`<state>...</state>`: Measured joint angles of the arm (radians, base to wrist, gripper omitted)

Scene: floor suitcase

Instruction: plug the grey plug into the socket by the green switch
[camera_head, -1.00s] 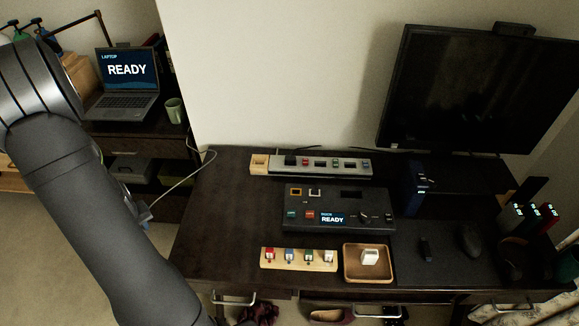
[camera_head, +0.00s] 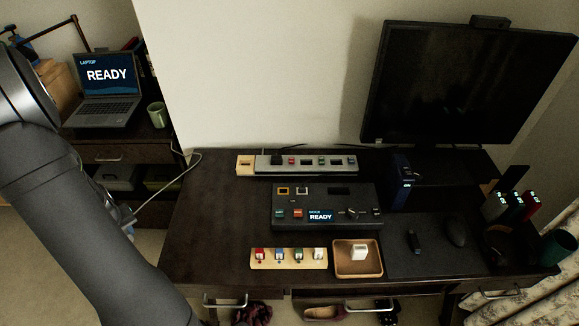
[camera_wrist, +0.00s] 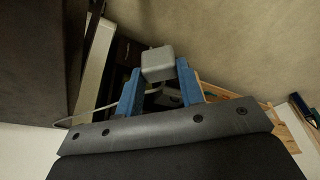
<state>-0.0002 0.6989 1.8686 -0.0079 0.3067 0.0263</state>
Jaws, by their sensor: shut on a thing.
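The grey plug (camera_wrist: 157,60) is a rounded block between the two blue fingers of my gripper (camera_wrist: 158,74) in the wrist view. My gripper is shut on it, and a pale cable shows behind and to the left. In the head view my arm hides most of the gripper and the plug. The grey power strip (camera_head: 262,169) lies at the back of the desk, with dark sockets and small coloured switches. Its green switch (camera_head: 321,161) is right of the middle, with dark openings on both sides. A black plug (camera_head: 277,159) sits near its left end.
The dark desk (camera_head: 205,225) is clear at its left. A wooden block (camera_head: 245,166) adjoins the strip. A control box (camera_head: 325,190), a row of coloured plugs (camera_head: 289,265) and a wooden tray (camera_head: 338,272) stand in front. A white cable (camera_head: 168,186) hangs left of the desk.

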